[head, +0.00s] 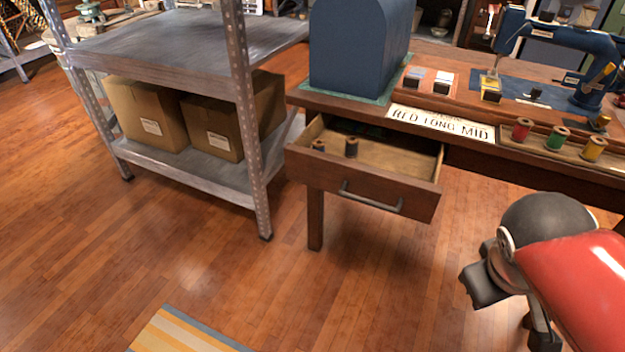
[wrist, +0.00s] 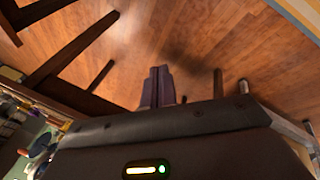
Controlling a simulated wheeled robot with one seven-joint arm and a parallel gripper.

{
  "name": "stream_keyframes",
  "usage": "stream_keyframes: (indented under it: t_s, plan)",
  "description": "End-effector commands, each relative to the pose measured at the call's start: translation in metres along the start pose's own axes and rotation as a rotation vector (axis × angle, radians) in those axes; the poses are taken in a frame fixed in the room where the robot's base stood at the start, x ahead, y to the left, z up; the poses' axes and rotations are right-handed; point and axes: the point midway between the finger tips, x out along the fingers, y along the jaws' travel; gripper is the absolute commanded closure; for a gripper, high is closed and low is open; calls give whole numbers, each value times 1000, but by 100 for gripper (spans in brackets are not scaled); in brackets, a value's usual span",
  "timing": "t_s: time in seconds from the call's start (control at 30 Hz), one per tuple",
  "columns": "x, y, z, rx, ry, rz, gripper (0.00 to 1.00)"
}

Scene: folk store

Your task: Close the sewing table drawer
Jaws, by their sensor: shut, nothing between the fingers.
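The sewing table (head: 465,115) stands at the right of the head view. Its wooden drawer (head: 362,191) is pulled out toward me, with a dark bar handle (head: 370,199) on its front. My arm is at the lower right of the head view, in front of and to the right of the drawer. In the wrist view my gripper (wrist: 158,78) has its fingers together with nothing between them, over bare floor and apart from the drawer.
A metal shelf (head: 175,48) with cardboard boxes (head: 144,112) stands left of the table. A blue domed case (head: 352,48), thread spools (head: 555,138) and a blue sewing machine (head: 555,35) are on the tabletop. A striped rug (head: 180,335) lies in front. The floor before the drawer is clear.

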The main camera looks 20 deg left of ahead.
Motion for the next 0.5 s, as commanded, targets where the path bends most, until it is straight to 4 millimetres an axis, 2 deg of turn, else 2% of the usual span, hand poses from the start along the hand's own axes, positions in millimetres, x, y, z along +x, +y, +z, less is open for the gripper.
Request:
stream_keyframes:
  t_s: [0.33, 0.43, 0.5]
  plan:
    - [21, -9, -40, -501, -119, 151, 100]
    - [27, -17, -63, -709, -162, 234, 100]
    - [30, -28, -86, -892, -196, 317, 100]
